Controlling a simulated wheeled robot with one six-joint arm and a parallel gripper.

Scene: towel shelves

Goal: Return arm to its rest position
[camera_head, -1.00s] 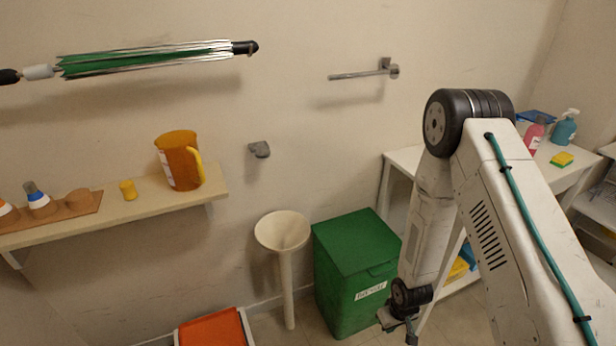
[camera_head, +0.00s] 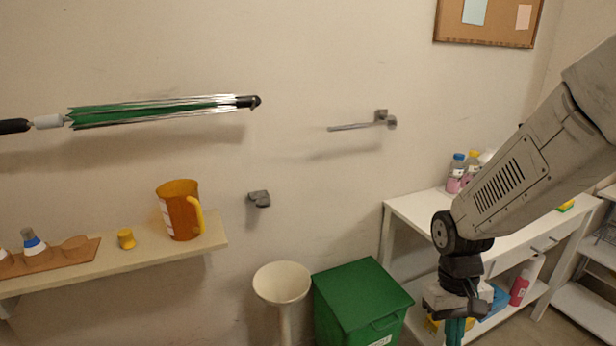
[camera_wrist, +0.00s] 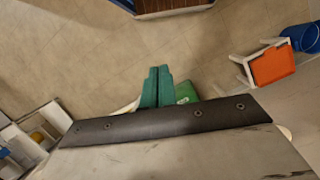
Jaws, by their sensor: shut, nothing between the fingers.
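My gripper (camera_head: 456,331) hangs at the lower right of the head view, pointing down in front of the white table. Its teal fingers also show in the wrist view (camera_wrist: 156,86), pressed together with nothing between them. My arm comes down from the upper right and covers part of the table. The lower ends of the fingers are cut off by the bottom edge of the head view.
A white table (camera_head: 411,210) with bottles stands behind my arm. A green bin (camera_head: 357,297) and a cream funnel-shaped stand (camera_head: 281,281) are left of my gripper. A wall shelf (camera_head: 130,258) holds an orange jug (camera_head: 178,212). In the wrist view an orange-topped stool (camera_wrist: 271,65) stands right on open floor.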

